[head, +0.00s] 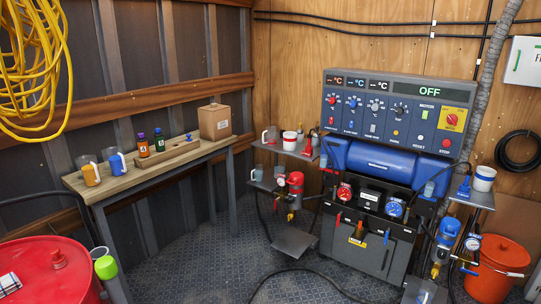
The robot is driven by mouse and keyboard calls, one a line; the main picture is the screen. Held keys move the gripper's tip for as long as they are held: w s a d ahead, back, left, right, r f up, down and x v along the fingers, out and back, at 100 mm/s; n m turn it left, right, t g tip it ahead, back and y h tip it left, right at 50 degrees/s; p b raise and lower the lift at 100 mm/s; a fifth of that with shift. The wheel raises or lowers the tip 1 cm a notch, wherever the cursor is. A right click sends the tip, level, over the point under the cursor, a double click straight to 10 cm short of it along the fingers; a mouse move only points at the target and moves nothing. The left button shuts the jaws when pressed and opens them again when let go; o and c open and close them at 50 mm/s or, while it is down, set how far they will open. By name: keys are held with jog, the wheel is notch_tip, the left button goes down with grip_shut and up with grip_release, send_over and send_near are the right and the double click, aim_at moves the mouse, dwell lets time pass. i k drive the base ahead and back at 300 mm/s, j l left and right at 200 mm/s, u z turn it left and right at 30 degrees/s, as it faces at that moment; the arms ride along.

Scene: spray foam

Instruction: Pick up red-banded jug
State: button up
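A small white container with a red band (289,141) stands upright on the upper side shelf left of the machine. A white container with a blue band (484,178) stands on the right side shelf. My gripper is not in view.
The machine (385,160) with its control panel reading OFF stands at the back. An orange bucket (497,265) is at right. Hoses cross the floor, otherwise open at centre (215,265).

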aim_at(270, 133)
jog(key=i+j+u, duration=0.25)
jog(key=i, duration=0.7)
jog(key=i+u, duration=0.2)
jog(key=i, duration=0.75)
jog(key=i+j+z, duration=0.15)
jog(key=i+z, duration=0.3)
jog(key=i+j+z, duration=1.45)
jog(key=j+z, duration=0.25)
jog(key=j, duration=0.3)
